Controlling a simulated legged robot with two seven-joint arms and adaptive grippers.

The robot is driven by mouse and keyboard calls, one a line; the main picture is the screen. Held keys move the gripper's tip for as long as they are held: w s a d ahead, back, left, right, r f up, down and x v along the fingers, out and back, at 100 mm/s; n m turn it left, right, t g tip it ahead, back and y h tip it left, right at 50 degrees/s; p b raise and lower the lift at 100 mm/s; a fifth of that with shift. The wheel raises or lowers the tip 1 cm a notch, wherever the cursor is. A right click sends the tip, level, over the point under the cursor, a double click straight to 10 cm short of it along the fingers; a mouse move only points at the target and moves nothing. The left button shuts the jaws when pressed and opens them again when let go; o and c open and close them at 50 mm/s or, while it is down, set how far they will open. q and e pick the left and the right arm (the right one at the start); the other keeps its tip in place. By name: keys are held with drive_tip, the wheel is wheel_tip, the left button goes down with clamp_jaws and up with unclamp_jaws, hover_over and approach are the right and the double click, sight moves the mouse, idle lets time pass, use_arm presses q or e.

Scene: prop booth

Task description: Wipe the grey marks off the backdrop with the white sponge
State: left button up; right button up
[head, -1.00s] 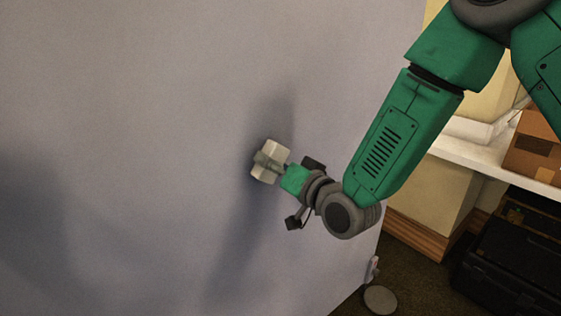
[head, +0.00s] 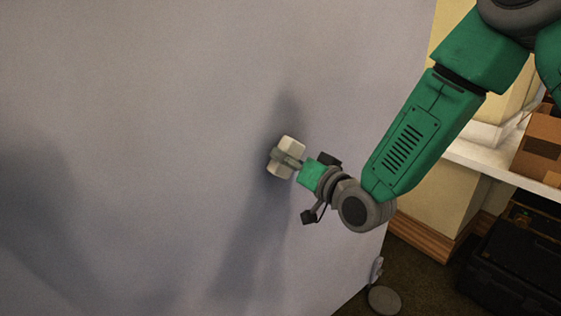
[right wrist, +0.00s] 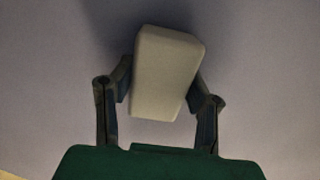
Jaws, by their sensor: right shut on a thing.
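The backdrop (head: 150,90) is a large pale grey-violet panel filling most of the head view. Dark soft patches on it look like shadows of my arm; I cannot make out distinct grey marks. The white sponge (head: 291,146) is a pale block in front of the backdrop, right of the middle of the panel. My right gripper (head: 286,159) is shut on it. In the right wrist view the sponge (right wrist: 167,75) sits tilted between both fingers. It is at or very near the backdrop; contact cannot be told. My left gripper is not in view.
A white shelf (head: 500,170) with a cardboard box (head: 541,140) stands at the right. A black case (head: 515,255) is on the floor below. A grey round disc (head: 384,300) lies near the backdrop's lower right edge. The panel left of the sponge is clear.

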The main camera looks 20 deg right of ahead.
sight(266, 159)
drive_tip(key=shift+w+d, duration=0.35)
drive_tip(key=shift+d, duration=0.5)
drive_tip(key=shift+w+d, duration=0.3)
drive_tip(key=shift+d, duration=0.5)
drive_tip(key=shift+s+a, duration=0.45)
drive_tip(key=shift+a, duration=0.75)
drive_tip(key=shift+s+a, duration=0.4)
drive_tip(key=shift+a, duration=0.75)
drive_tip(key=shift+s+a, duration=0.45)
drive_tip(key=shift+a, duration=0.75)
drive_tip(key=v, duration=0.6)
drive_tip(key=shift+s+d, duration=0.1)
drive_tip(key=v, duration=0.3)
